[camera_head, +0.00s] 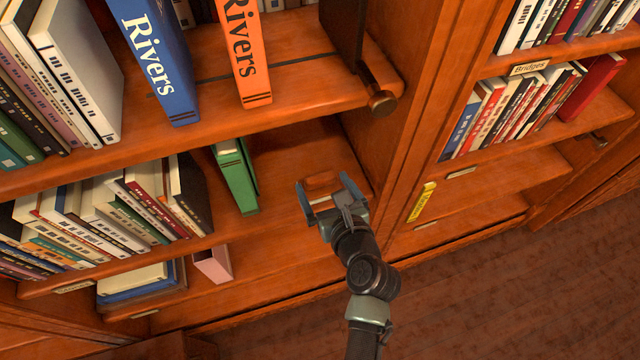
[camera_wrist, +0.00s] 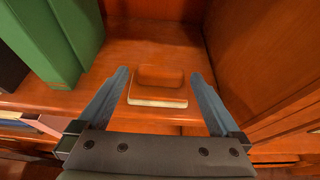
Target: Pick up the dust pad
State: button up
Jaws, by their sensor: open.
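The dust pad (camera_wrist: 160,87) lies on a wooden shelf, a reddish-brown block on a pale, flat base. In the head view its brown top (camera_head: 322,180) shows between my fingers, and part of it is hidden by my gripper. My gripper (camera_head: 326,190) is open and empty at the front of the shelf. In the wrist view my gripper's two fingers (camera_wrist: 160,84) reach forward on either side of the pad, with a gap on each side. Neither finger appears to touch it.
A green book (camera_head: 235,175) stands on the same shelf to the left, also in the wrist view (camera_wrist: 62,40). A wooden upright closes the shelf on the right. The shelf above holds a blue Rivers book (camera_head: 155,60), an orange one (camera_head: 243,50) and a dark bookend (camera_head: 375,90).

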aim_at(322, 182)
jog(key=x, duration=0.3)
jog(key=shift+w+f+b, duration=0.1)
jog(key=shift+w+b, duration=0.05)
jog(key=shift+b, duration=0.15)
jog(key=shift+c, duration=0.2)
jog(key=c, duration=1.2)
